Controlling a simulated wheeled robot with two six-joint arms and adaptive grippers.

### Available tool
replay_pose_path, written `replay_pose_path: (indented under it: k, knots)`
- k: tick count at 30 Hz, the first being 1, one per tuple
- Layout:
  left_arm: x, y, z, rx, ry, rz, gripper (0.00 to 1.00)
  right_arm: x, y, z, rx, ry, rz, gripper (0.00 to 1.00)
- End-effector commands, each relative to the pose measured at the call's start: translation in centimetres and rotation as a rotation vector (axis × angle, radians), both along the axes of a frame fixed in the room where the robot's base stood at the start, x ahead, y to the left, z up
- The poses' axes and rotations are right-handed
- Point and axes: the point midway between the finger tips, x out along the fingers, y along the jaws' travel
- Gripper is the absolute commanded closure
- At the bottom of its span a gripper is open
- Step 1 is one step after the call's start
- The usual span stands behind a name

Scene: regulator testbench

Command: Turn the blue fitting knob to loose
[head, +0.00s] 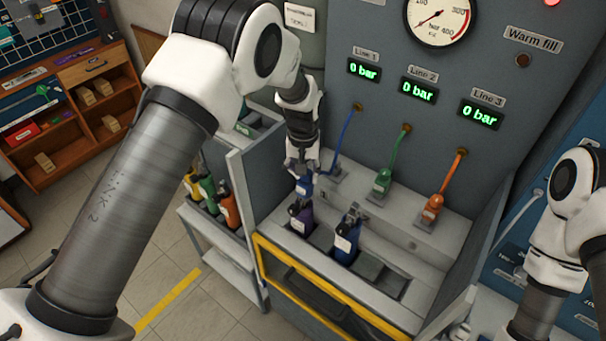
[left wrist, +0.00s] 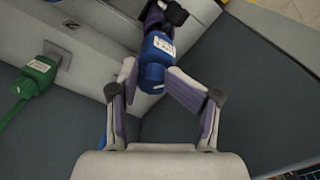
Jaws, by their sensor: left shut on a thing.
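The blue fitting (head: 304,187) sits on the left of the testbench's ledge at the end of a blue hose. My left gripper (head: 303,168) reaches down onto it from above and partly covers it. In the left wrist view the blue fitting's rounded knob (left wrist: 153,76) is between the fingertips (left wrist: 150,83), which are shut on it. A pale label shows on the fitting. I cannot read the knob's turn position. My right arm shows at the right edge, but its gripper is out of view.
A green fitting (head: 383,182) and an orange fitting (head: 432,207) stand to the right along the ledge. A purple regulator (head: 301,218) and a dark blue regulator (head: 347,240) stand in front. Line displays (head: 419,91) read 0 bar. A side rack holds several coloured items.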

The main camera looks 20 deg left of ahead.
Motion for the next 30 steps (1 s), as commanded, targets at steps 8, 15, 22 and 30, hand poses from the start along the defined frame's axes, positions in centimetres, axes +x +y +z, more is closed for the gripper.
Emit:
replay_pose_path:
  k: [8, 15, 22, 30]
  knots:
    - [-0.03, -0.03, -0.17, 0.000, 0.001, 0.252, 0.87, 0.00, 0.00, -0.57, 0.000, 0.000, 0.000, 0.60]
    - [-0.02, -0.04, -0.14, 0.000, 0.001, 0.430, 0.87, 0.00, 0.00, -0.82, 0.000, 0.000, 0.000, 0.60]
    - [-0.02, -0.04, -0.12, 0.000, 0.001, 0.530, 0.87, 0.00, 0.00, -0.94, 0.000, 0.000, 0.000, 0.60]
    - [-0.02, -0.03, -0.12, 0.000, 0.001, 0.569, 0.87, 0.00, 0.00, -0.97, 0.000, 0.000, 0.000, 0.60]
